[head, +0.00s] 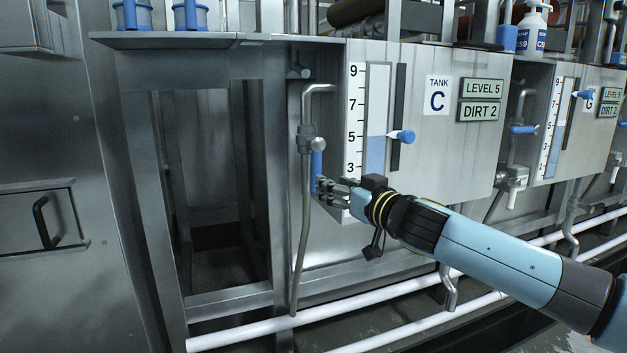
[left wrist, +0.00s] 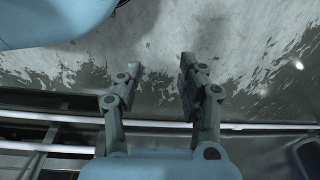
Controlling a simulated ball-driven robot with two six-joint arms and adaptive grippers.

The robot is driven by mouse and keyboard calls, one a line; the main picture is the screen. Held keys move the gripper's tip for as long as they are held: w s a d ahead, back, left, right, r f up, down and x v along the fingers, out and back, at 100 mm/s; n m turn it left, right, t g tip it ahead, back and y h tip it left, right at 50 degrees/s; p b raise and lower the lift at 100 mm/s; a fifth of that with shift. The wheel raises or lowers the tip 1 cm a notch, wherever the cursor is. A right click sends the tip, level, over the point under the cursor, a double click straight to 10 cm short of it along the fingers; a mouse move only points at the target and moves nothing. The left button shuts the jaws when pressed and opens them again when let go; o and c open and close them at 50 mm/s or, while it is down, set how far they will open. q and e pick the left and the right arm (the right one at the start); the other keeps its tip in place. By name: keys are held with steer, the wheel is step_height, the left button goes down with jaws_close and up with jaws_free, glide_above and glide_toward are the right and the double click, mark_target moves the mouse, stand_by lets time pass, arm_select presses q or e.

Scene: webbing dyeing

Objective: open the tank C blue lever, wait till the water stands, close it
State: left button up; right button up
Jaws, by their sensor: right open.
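Tank C (head: 437,95) is a steel tank with a vertical gauge (head: 377,110); its blue water column reaches about 5. A blue pointer (head: 402,136) stands level with the water top. The tank C blue lever (head: 318,164) hangs straight down from a valve on the pipe left of the gauge. My right gripper (head: 321,187) is open at the lever's lower end; its fingers partly hide that end, and I cannot tell whether they touch it. My left gripper (left wrist: 160,72) is open and empty in the left wrist view, and is not in the head view.
Signs on tank C read LEVEL 5 (head: 483,87) and DIRT 2 (head: 480,111). A second tank with its own gauge (head: 556,127) and blue lever (head: 522,129) stands to the right. White pipes (head: 270,326) run low along the front. An open steel frame stands left.

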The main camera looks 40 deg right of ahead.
mark_target(317, 170)
arm_select(q)
steer(key=s+a+f+p, duration=0.3)
steer(key=s+f+p, duration=0.3)
steer(key=f, duration=0.5)
arm_select(e)
steer(key=w+b, duration=0.2)
steer(key=w, duration=0.1)
steer(key=w+b, duration=0.2)
steer(key=w, duration=0.2)
steer(key=shift+w+d+f, duration=0.2)
steer(key=shift+w, duration=0.05)
arm_select(q)
steer(key=w+d+r, duration=0.2)
steer(key=w+r, duration=0.2)
steer(key=r, duration=0.5)
steer(key=shift+w+d+r+b, duration=0.2)
steer(key=shift+w+r+b, duration=0.1)
steer(key=shift+w+r, duration=0.1)
arm_select(e)
steer(key=shift+r, duration=0.15)
steer(key=shift+w, duration=0.1)
jaws_close()
arm_select(q)
steer(key=shift+f, duration=0.1)
steer(key=shift+w, duration=0.1)
arm_select(e)
steer(key=shift+w+f, duration=0.1)
steer(key=shift+f, duration=0.15)
